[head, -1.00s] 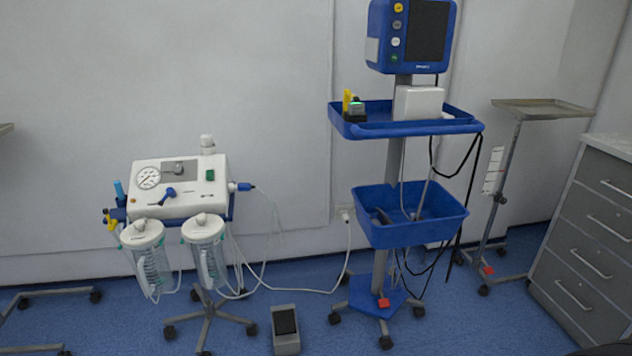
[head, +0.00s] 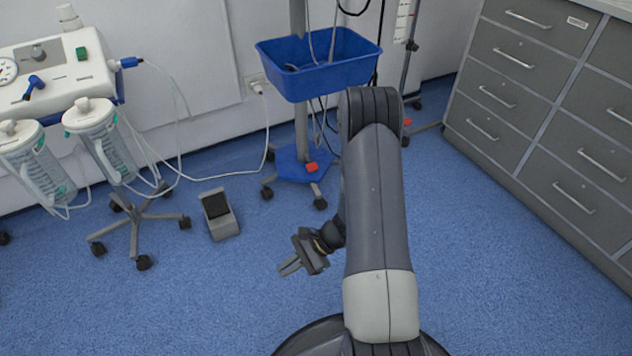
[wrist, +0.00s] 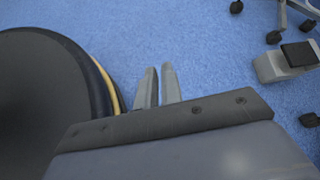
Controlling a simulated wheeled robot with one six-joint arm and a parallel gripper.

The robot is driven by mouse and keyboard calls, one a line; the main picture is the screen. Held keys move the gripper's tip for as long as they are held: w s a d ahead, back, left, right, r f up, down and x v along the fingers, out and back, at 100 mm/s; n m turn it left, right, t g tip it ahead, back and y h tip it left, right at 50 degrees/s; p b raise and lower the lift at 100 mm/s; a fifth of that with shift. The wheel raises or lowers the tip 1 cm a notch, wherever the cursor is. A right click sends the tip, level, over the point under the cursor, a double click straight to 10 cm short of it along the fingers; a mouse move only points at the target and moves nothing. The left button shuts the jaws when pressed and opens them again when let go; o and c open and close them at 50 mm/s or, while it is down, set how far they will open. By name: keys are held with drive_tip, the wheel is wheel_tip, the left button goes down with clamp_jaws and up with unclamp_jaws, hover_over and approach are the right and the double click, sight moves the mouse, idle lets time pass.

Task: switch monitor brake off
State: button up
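The monitor stand shows its pole, blue basket (head: 320,65) and blue wheeled base (head: 290,160); the monitor itself is out of view above. A small red brake pedal (head: 311,167) sits on the front of the base. My gripper (head: 284,268) hangs low over the floor, in front of the stand and clear of it, pointing left. In the wrist view its two fingers (wrist: 159,72) are slightly apart with nothing between them, over bare floor. The brake pedal does not show in the wrist view.
A grey foot pedal (head: 219,214) lies on the floor left of the stand. The suction unit (head: 55,70) on a wheeled stand is at the left. Grey drawers (head: 540,100) stand at the right. Cables hang behind the stand. The blue floor (head: 480,270) before it is clear.

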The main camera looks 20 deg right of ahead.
drive_tip(key=w+d+f+m+t+b, duration=0.1)
drive_tip(key=f+m, duration=0.1)
drive_tip(key=f, duration=0.2)
drive_tip(key=w+d+f+m+t+b, duration=0.1)
drive_tip(key=w+f+m+t, duration=0.1)
drive_tip(key=f, duration=0.1)
drive_tip(key=w+d+f+m+t+y+b, duration=0.1)
drive_tip(key=w+f+m, duration=0.1)
drive_tip(key=f, duration=0.2)
drive_tip(key=shift+d+f+t, duration=0.1)
drive_tip(key=shift+f+t, duration=0.25)
drive_tip(key=shift+t, duration=0.05)
clamp_jaws()
drive_tip(key=w+d+f+m+t+h+b, duration=0.1)
drive_tip(key=d+f+m+t, duration=0.2)
drive_tip(key=f, duration=0.3)
drive_tip(key=w+d+f+m+t+h+b, duration=0.1)
drive_tip(key=d+f+m+t+b, duration=0.1)
drive_tip(key=f, duration=0.3)
drive_tip(key=shift+d+f+m+t+h, duration=0.35)
drive_tip(key=shift+d+m+t, duration=0.2)
drive_tip(key=shift+m, duration=0.35)
